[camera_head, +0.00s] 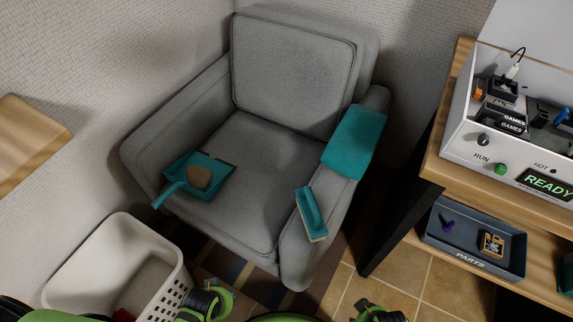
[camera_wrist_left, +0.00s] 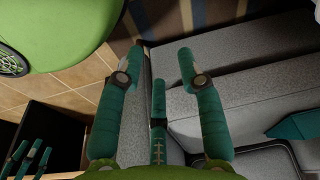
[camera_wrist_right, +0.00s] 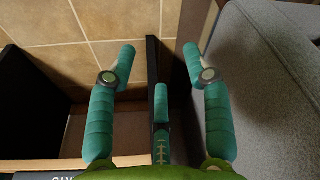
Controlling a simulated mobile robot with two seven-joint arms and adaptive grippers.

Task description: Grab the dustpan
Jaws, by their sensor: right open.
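The teal dustpan (camera_head: 209,168) lies on the front left of the grey armchair's seat (camera_head: 262,205), with a brown lump (camera_head: 198,178) in its pan. Its handle (camera_head: 168,192) points to the lower left, over the chair's left arm. My left gripper (camera_head: 207,302) is low in the head view, in front of the chair and apart from the dustpan. In the left wrist view (camera_wrist_left: 156,65) its fingers are spread and empty. My right gripper (camera_head: 378,314) is at the bottom edge, right of the chair. In the right wrist view (camera_wrist_right: 158,60) it is open and empty.
A teal brush (camera_head: 311,214) and a teal cloth (camera_head: 355,140) lie on the chair's right arm. A white basket (camera_head: 110,265) stands at lower left. A wooden shelf unit (camera_head: 435,165) at right holds a control box (camera_head: 470,142) and a parts tray (camera_head: 470,258).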

